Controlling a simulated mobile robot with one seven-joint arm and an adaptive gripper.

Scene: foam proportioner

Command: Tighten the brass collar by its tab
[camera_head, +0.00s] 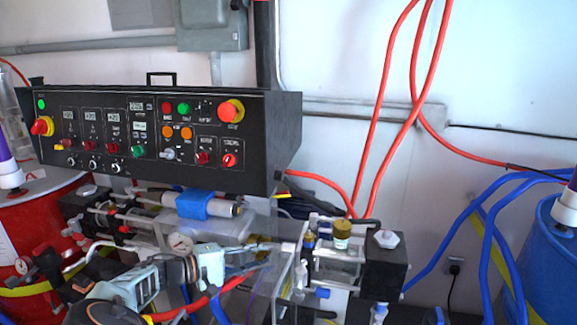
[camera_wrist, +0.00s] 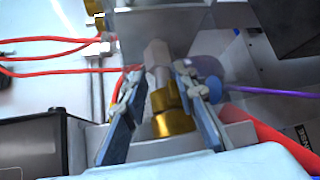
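In the wrist view, a brass collar (camera_wrist: 165,98) with a second brass section below it shows in the gap between my two fingers. A pale pinkish-grey piece (camera_wrist: 156,58) rises above it; I cannot tell if this is the tab. My gripper (camera_wrist: 155,82) is open, one finger on each side of the brass in the picture. The right finger looks nearer to it; contact cannot be told. In the head view, my gripper (camera_head: 268,254) points right, in front of the machine. A brass cap (camera_head: 342,231) stands to its right; I cannot tell if it is the same part.
A black control panel (camera_head: 150,145) hangs above my arm. A black block with a white knob (camera_head: 386,258) stands at the right. Red hoses (camera_head: 392,140) hang behind. A red drum (camera_head: 38,222) is at left, a blue drum (camera_head: 545,262) at right.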

